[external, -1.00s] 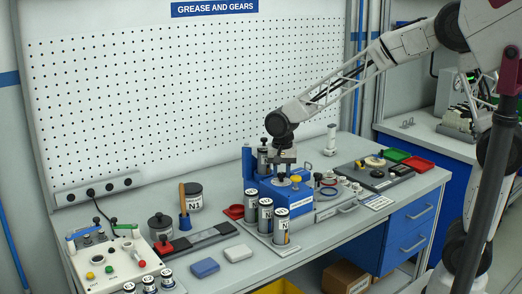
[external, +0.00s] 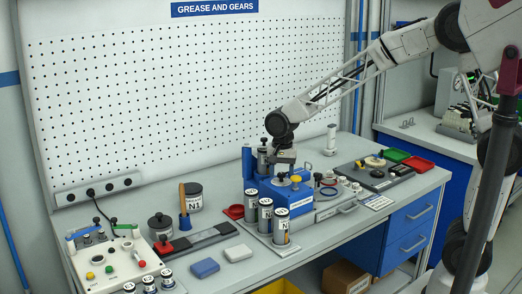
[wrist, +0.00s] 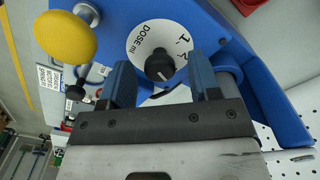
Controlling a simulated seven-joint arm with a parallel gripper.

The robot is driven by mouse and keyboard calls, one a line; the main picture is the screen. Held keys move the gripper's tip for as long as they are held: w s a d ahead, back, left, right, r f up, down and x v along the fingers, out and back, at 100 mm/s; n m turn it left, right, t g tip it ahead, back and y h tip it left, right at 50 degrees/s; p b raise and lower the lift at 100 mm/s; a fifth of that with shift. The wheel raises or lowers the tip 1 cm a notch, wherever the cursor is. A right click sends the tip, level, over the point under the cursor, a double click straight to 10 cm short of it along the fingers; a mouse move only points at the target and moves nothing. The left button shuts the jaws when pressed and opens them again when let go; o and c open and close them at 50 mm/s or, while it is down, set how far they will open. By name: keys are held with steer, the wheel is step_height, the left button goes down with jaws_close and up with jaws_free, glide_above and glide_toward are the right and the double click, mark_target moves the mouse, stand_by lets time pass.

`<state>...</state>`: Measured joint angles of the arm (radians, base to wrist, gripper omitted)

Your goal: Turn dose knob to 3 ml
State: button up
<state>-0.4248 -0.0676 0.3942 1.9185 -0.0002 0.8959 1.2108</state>
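The dose knob (wrist: 159,66) is a small black knob on a round white dial (wrist: 140,42) in the wrist view. The dial reads "DOSE ml", with a 1 and part of another number showing; the rest is hidden by the right finger and gripper body. I cannot tell the knob's setting. My gripper (wrist: 161,76) is open, its blue fingers apart on either side of the knob in the picture, with visible gaps. Whether the fingertips reach the knob's depth is unclear. In the external view my gripper (external: 283,160) is over the blue dosing unit (external: 288,196).
A yellow knob (wrist: 66,37) stands close to the left finger, also seen in the external view (external: 296,179). Several N-marked canisters (external: 282,226) stand in front of the unit. A red dish (external: 233,211) is at its left. A pegboard (external: 190,100) rises behind.

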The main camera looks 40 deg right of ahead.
mark_target(282, 173)
steer(key=shift+r, duration=3.9)
steer(key=shift+s+d+r, duration=0.2)
steer(key=shift+d, duration=0.25)
steer(key=s+d+r+n+t, duration=0.2)
steer(key=s+d+n, duration=0.6)
steer(key=s+d, duration=1.8)
steer(key=s, duration=0.3)
steer(key=shift+s+d+n+t, duration=0.15)
steer(key=shift+n+t, duration=0.15)
steer(key=shift+n, duration=0.1)
steer(key=shift+c, duration=0.2)
